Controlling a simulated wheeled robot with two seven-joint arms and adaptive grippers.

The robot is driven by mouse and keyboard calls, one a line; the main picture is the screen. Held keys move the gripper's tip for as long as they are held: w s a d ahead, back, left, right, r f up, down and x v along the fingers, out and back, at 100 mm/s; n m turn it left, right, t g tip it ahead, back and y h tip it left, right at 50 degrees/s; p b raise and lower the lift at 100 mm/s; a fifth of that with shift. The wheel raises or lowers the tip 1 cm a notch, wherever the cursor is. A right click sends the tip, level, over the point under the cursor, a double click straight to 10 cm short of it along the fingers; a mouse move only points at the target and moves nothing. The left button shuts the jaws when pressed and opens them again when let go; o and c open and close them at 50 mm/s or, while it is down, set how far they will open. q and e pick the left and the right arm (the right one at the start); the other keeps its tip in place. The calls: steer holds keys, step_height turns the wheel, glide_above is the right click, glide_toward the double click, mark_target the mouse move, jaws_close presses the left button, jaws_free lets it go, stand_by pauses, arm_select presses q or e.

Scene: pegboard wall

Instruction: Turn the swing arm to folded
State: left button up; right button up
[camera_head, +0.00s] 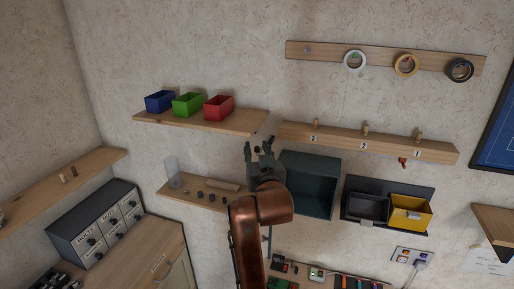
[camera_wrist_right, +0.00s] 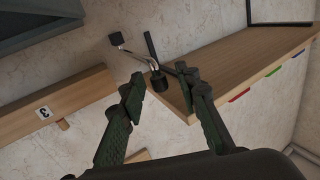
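The swing arm, a slim metal bar with black ends, shows in the right wrist view (camera_wrist_right: 135,55). One black end (camera_wrist_right: 117,39) is near the wall and a black knob (camera_wrist_right: 158,82) is at the other. My right gripper (camera_wrist_right: 158,85) is open, its fingertips either side of the knob; I cannot tell whether they touch it. In the head view my right gripper (camera_head: 258,149) is raised between the bin shelf and the peg rail, largely hiding the swing arm. My left gripper is not in view.
The wooden shelf (camera_head: 240,122) with blue, green and red bins is close left of the gripper. The peg rail (camera_head: 380,144) is to the right, above a dark open box (camera_head: 312,183). A lower shelf (camera_head: 180,190) holds small items.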

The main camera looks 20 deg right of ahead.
steer(key=shift+w, duration=0.15)
jaws_close()
stand_by(0.4)
